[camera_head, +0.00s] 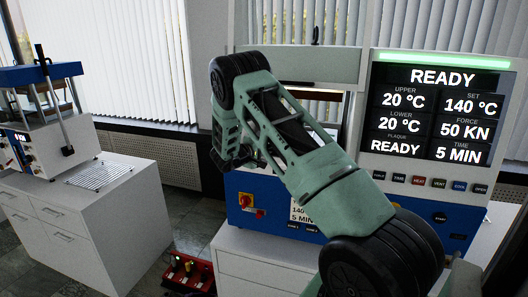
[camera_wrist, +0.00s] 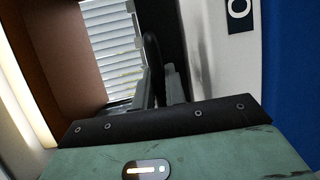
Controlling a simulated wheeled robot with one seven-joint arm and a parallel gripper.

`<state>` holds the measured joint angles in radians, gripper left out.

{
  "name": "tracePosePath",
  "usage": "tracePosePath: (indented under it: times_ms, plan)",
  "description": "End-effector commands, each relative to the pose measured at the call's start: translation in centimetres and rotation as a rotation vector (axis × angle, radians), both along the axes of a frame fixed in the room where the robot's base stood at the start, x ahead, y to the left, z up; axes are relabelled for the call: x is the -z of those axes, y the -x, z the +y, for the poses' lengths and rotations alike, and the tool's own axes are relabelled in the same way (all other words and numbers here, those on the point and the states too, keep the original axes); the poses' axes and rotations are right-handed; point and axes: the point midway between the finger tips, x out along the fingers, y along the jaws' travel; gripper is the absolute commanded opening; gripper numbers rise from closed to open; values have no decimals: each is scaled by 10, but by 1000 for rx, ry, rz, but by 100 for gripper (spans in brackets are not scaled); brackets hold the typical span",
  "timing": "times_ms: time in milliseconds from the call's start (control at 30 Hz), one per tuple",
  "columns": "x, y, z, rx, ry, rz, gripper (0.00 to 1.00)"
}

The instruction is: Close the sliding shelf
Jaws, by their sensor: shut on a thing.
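The lab press with the large display panel (camera_head: 437,115) stands at the right in the head view. My arm crosses in front of its opening and hides most of it, so I cannot make out the sliding shelf there. My gripper (camera_wrist: 158,84) shows in the wrist view, with its grey fingers close together beyond the green palm. It is shut on a dark curved bar (camera_wrist: 152,58), which looks like a handle. In the head view the fingertips are hidden behind my wrist. A brown surface (camera_wrist: 62,52) lies left of the fingers in the wrist view.
The press stands on a white cabinet (camera_head: 232,262). A second press (camera_head: 42,128) stands on another white cabinet (camera_head: 95,222) at the left, with a wire rack (camera_head: 99,174) beside it. A red toolbox (camera_head: 188,272) is on the floor between the cabinets.

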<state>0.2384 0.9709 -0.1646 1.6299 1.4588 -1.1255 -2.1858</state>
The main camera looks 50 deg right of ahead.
Motion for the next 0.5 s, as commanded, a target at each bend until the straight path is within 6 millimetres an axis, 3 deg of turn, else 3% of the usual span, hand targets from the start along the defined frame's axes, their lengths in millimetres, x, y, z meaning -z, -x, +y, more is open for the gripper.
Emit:
tracePosePath:
  times_ms: [167, 200, 233, 500]
  plan:
    - [0, -1, 1, -4, -1, 0, 0]
    - [0, -1, 1, -4, -1, 0, 24]
    - [0, -1, 1, -4, -1, 0, 32]
    - [0, 0, 1, -3, 0, 0, 34]
